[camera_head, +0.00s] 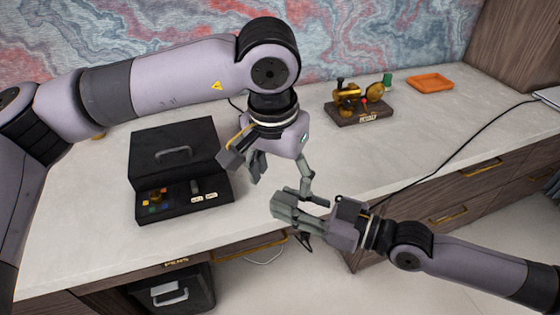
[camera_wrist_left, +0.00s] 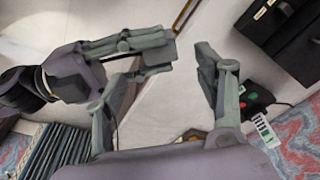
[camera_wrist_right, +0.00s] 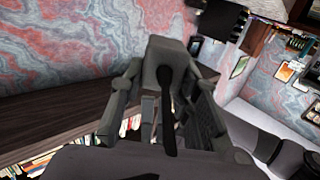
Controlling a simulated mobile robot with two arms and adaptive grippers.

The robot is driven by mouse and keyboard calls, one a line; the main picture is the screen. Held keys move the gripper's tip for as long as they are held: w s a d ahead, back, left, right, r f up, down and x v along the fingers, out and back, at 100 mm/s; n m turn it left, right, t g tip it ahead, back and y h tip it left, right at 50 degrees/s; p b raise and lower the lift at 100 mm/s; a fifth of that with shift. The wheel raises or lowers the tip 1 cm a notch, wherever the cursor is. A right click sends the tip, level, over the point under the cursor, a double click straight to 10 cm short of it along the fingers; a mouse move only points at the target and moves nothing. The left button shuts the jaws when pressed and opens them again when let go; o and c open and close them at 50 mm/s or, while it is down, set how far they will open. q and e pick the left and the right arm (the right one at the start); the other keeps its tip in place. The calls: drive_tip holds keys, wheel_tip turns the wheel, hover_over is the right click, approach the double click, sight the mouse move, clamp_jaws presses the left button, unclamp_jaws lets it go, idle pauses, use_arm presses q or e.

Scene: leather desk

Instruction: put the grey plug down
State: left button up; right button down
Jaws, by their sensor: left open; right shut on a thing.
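The grey plug (camera_wrist_right: 165,62) is in my right gripper (camera_wrist_right: 158,88), between its fingers, with a black cord (camera_wrist_right: 168,115) hanging from it in the right wrist view. In the head view my right gripper (camera_head: 286,208) is at the desk's front edge; its fingers largely hide the plug there. My left gripper (camera_head: 282,180) is open, just above and behind the right one. In the left wrist view, the right gripper's fingers (camera_wrist_left: 140,45) reach toward the gap between my left fingers (camera_wrist_left: 168,82). I cannot tell whether the left fingers touch the plug.
An open black case (camera_head: 182,170) holding small coloured parts stands left on the pale desk (camera_head: 90,225). A brass device on a wooden base (camera_head: 362,112), a green cup (camera_head: 387,79) and an orange tray (camera_head: 430,82) stand back right. A black cable (camera_head: 462,148) crosses the right side.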

sight(284, 199)
use_arm(q)
drive_tip(key=f, duration=0.5)
drive_tip(key=w+f, duration=0.1)
drive_tip(key=f, duration=0.2)
drive_tip(key=shift+w+d+f, duration=0.1)
drive_tip(key=shift+d, duration=0.2)
drive_tip(key=shift+c, duration=0.5)
drive_tip(key=c, duration=1.1)
drive_tip(key=shift+c, duration=0.4)
use_arm(e)
drive_tip(key=c, duration=1.1)
unclamp_jaws()
